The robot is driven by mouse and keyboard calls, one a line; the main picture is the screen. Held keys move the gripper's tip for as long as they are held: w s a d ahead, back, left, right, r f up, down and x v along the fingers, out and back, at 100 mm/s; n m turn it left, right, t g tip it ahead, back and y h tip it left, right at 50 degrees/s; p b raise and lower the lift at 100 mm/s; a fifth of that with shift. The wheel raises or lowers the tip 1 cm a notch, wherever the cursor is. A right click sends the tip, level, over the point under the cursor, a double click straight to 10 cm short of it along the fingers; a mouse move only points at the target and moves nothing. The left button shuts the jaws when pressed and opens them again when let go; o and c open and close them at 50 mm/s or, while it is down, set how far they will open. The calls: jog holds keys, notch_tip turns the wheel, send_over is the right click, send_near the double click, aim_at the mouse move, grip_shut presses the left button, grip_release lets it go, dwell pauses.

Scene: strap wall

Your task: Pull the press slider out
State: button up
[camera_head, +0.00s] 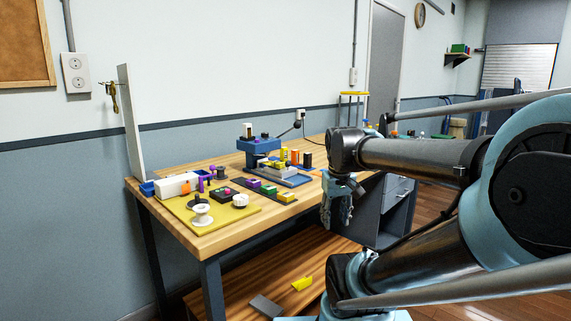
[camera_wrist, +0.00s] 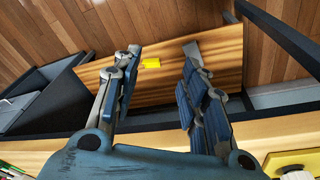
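The blue press (camera_head: 258,147) stands on the wooden workbench (camera_head: 226,240) near the wall in the head view, with a lever arm at its upper right. Its grey slider (camera_head: 285,176) lies low at the front of the press, with small yellow parts on or beside it; how far out it sits is hard to tell. My gripper (camera_head: 338,212) hangs in front of the bench, to the right of the press and apart from it. In the wrist view my gripper (camera_wrist: 160,52) is open and empty, its fingers pointing down past the bench edge. The press is not visible there.
A yellow mat (camera_head: 233,216) with spools and a white block lies at the bench's left end. Coloured blocks (camera_head: 268,189) lie in front of the press. A grey cabinet (camera_head: 379,221) stands below the bench. A yellow piece (camera_head: 302,284) lies on the lower shelf.

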jog(key=w+a+r+n, duration=0.3)
jog(key=w+a+r, duration=0.2)
jog(key=w+r, duration=0.4)
jog(key=w+a+r+n+h, duration=0.1)
jog(key=w+a+r+n, duration=0.3)
jog(key=w+r, duration=0.55)
jog(key=w+a+r+n, duration=0.1)
jog(key=w+a+r, duration=0.55)
jog(key=w, duration=0.45)
jog(key=x, duration=1.1)
jog(key=d+x, duration=0.1)
jog(key=x, duration=0.5)
jog(key=shift+s+f, duration=0.1)
jog(key=shift+s, duration=0.1)
jog(key=shift+a, duration=0.1)
grip_shut()
